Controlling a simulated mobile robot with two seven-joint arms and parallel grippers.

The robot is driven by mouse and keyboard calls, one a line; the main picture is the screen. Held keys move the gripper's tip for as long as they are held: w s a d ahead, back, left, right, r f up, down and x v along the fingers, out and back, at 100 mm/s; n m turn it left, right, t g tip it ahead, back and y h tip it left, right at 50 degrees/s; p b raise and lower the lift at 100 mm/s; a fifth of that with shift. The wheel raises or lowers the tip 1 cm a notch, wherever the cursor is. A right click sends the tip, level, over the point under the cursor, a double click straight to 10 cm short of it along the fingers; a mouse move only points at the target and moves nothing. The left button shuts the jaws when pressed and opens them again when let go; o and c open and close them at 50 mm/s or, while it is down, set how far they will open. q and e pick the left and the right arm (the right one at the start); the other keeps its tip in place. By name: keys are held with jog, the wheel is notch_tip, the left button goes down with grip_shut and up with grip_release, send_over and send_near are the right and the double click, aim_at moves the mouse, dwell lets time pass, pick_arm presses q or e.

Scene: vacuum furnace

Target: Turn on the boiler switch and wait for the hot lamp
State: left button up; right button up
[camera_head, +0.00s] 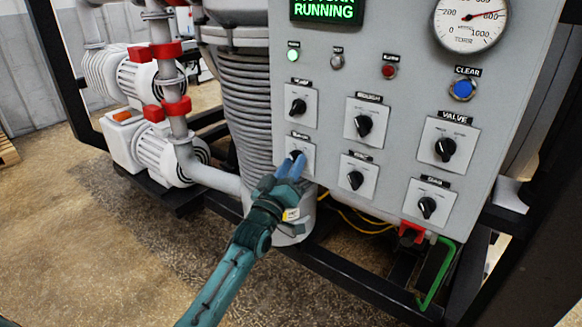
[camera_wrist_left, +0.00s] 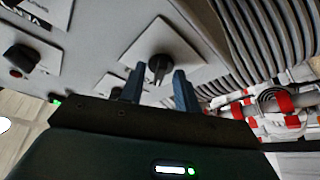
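The control panel (camera_head: 345,95) fills the right of the head view. A black knob on a light plate (camera_head: 305,168), at the lower left of the panel, has a label too small to read surely; it appears to be the boiler switch. My left gripper (camera_head: 293,163) is at this knob and partly hides it. In the left wrist view the knob (camera_wrist_left: 160,68) shows between the two blue fingers (camera_wrist_left: 158,82), which are apart; contact cannot be told. The small lamp (camera_head: 337,62), seemingly labelled HOT, is grey and unlit. My right gripper is not in view.
Several other knobs, including the valve knob (camera_head: 444,149), sit close by. The display (camera_head: 327,11) reads RUNNING. White pumps (camera_head: 165,150) stand left; floor in front is free.

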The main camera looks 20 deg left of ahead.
pick_arm(q)
jog(key=shift+c, duration=0.2)
grip_shut()
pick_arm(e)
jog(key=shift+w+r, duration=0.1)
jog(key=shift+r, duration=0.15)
pick_arm(q)
jog(key=shift+f+m, duration=0.1)
jog(key=shift+m, duration=0.3)
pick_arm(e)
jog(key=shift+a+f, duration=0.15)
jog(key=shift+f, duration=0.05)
pick_arm(q)
jog(key=m+g+h+b, duration=0.1)
jog(key=m+h, duration=0.2)
jog(key=m, duration=0.2)
jog(key=m+g+h+b, duration=0.1)
jog(key=m+h, duration=0.1)
jog(key=m, duration=0.4)
jog(key=a+m+g+h+b, duration=0.1)
jog(key=m+h, duration=0.2)
jog(key=m, duration=0.2)
jog(key=shift+w+m+h, duration=0.2)
jog(key=shift+m+h, duration=0.1)
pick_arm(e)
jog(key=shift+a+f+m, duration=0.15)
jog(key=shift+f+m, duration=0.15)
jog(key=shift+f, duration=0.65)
